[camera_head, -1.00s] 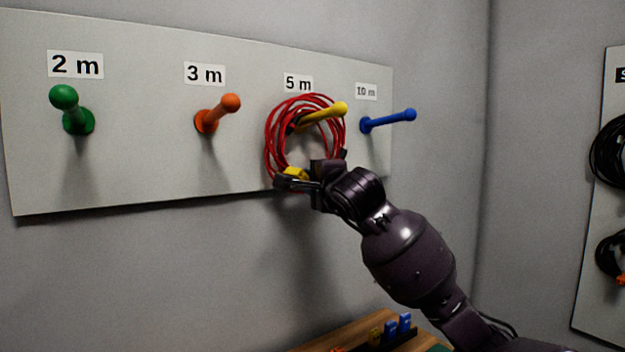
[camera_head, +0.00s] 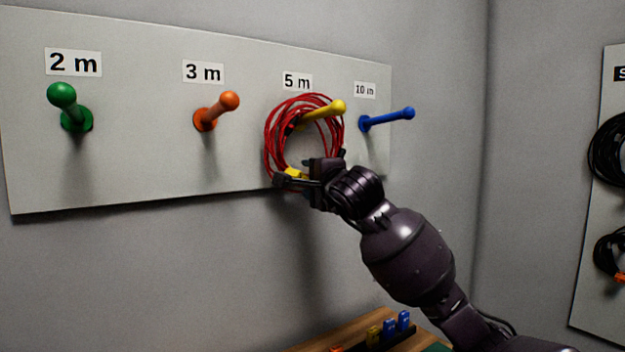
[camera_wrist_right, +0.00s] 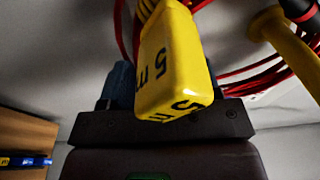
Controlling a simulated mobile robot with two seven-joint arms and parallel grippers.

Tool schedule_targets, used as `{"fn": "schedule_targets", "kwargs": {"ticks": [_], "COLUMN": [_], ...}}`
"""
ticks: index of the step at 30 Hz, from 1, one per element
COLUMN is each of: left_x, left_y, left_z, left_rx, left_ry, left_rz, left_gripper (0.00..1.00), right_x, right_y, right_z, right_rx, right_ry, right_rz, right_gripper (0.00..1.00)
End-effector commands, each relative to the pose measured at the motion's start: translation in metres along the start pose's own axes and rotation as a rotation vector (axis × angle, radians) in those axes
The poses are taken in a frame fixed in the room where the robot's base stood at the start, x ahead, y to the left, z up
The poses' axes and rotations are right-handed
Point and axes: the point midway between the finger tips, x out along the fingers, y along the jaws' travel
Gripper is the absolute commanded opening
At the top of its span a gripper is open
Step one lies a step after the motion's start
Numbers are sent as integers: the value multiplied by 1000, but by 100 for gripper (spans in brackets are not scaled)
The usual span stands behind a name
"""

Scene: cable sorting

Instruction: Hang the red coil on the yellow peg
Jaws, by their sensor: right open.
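The red coil (camera_head: 271,139) hangs at the yellow peg (camera_head: 322,112) under the "5 m" label, with the peg's tip sticking out through its loop. Its red strands (camera_wrist_right: 252,82) and the yellow peg (camera_wrist_right: 288,45) also show in the right wrist view. A yellow tag marked "5 m" (camera_wrist_right: 172,62) on the coil sits between the fingers of my right gripper (camera_wrist_right: 165,98). In the head view my right gripper (camera_head: 296,179) is at the coil's lower edge, below the peg, and is open. The exact contact of strands on the peg is unclear. My left gripper is out of view.
The board (camera_head: 150,170) also carries a green peg (camera_head: 68,107), an orange peg (camera_head: 217,111) and a blue peg (camera_head: 388,120), all empty. Black coils (camera_head: 608,150) hang on a panel at the right. A wooden table (camera_head: 340,335) with small connectors is below.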

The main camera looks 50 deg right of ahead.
Motion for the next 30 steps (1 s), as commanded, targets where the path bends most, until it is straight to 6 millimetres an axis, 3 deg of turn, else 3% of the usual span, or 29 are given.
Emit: {"fn": "schedule_targets", "kwargs": {"ticks": [8, 21, 30], "left_x": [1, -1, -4], "left_y": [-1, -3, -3], "left_z": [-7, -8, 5], "left_rx": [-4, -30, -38], "left_ry": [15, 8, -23], "left_rz": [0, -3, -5], "left_gripper": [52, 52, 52], "right_x": [-17, -92, -108], "right_y": [-1, -2, 0], "right_z": [0, -1, 0], "right_rx": [0, 1, 1], "right_ry": [-2, 0, 0], "right_rz": [-1, -3, 0], "right_gripper": [56, 56, 56]}}
